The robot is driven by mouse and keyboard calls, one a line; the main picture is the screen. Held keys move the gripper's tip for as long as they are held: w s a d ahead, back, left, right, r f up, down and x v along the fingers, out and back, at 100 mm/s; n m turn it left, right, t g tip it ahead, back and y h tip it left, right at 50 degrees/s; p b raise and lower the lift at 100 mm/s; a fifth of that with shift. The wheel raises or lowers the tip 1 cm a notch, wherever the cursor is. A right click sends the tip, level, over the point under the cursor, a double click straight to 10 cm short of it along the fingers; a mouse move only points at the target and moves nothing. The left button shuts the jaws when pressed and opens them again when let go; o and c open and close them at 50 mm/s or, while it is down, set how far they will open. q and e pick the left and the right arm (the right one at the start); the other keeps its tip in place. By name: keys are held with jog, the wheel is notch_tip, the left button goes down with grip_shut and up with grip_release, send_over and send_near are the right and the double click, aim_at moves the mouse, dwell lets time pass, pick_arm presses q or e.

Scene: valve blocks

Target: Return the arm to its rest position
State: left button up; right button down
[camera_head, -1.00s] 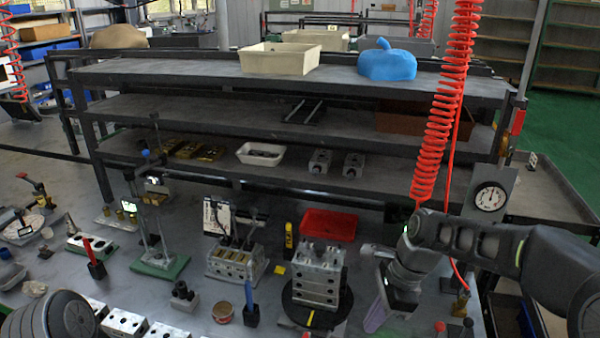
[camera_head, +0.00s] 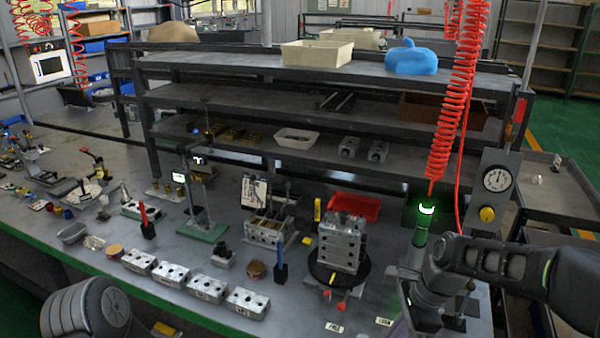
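My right arm (camera_head: 510,268) comes in from the right edge, with its wrist bent down over the right part of the workbench. Its gripper end is low in the picture, partly hidden by the wrist and cut by the bottom edge; its fingers cannot be made out. Of my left arm only a rounded dark link (camera_head: 85,310) shows at the bottom left; its gripper is out of view. A metal valve block (camera_head: 342,243) stands upright on a round black turntable (camera_head: 322,272), left of my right wrist and apart from it.
A red tray (camera_head: 355,206) sits behind the turntable. A green-lit cylinder (camera_head: 421,235) stands behind my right wrist. A red coiled hose (camera_head: 460,80) hangs beside a gauge (camera_head: 497,180). Shelves rise behind.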

jog(key=s+a+f+n, duration=0.3)
jog(key=f+n, duration=0.1)
jog(key=f, duration=0.5)
jog(key=s+a+f+n, duration=0.3)
jog(key=f+n, duration=0.1)
jog(key=f, duration=0.6)
jog(key=s+a+f+n, duration=0.3)
jog(key=s+f+n, duration=0.1)
jog(key=s, duration=0.3)
jog(key=s+a+f+n, duration=0.3)
jog(key=s+f+n, duration=0.1)
jog(key=s+f, duration=0.2)
jog(key=shift+s+y, duration=0.4)
jog(key=shift+s, duration=0.2)
